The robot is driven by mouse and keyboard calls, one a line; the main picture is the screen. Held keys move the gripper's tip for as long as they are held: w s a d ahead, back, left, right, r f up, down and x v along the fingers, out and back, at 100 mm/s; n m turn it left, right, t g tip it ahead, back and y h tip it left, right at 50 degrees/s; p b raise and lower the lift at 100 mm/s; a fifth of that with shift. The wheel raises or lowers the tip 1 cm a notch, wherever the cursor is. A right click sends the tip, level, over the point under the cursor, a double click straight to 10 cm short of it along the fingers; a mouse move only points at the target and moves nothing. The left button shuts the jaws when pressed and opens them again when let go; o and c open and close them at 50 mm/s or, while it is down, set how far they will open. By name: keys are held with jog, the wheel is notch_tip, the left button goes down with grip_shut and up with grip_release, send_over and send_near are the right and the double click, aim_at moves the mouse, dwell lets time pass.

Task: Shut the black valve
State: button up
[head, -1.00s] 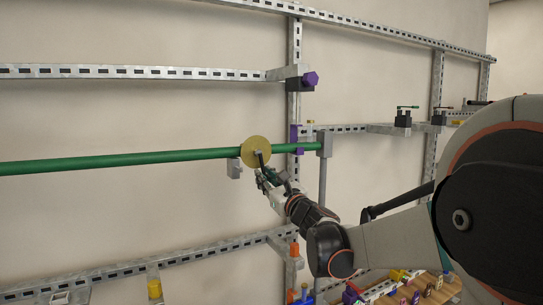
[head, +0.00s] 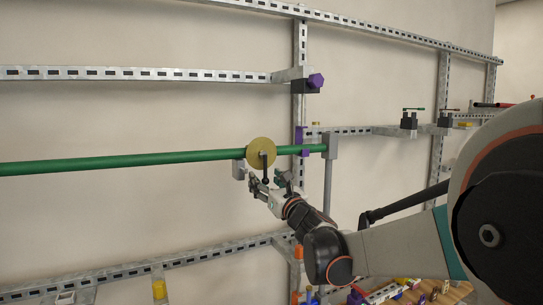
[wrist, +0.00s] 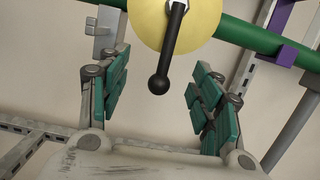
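The black valve lever (head: 264,168) hangs nearly straight down from the middle of a round yellow disc (head: 260,149) on the green pipe. In the wrist view the black lever (wrist: 170,45) ends in a round knob, with the yellow disc (wrist: 205,18) behind its upper part. My gripper (head: 270,181) is just below the disc, around the lever's lower end. In the wrist view its green-padded fingers (wrist: 157,88) are wide apart, one on each side of the knob, with clear gaps. Nothing is held.
The green pipe (head: 110,161) runs across the wall on grey brackets (head: 331,145). A purple clamp (head: 302,140) sits right of the disc. Metal rails run above and below. Small levers on black blocks (head: 409,121) stand farther right. The wall left of the gripper is open.

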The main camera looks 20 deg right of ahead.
jog(key=shift+o, duration=1.2)
jog(key=s+p, duration=0.2)
jog(key=s, duration=1.2)
jog(key=shift+d+p, duration=0.35)
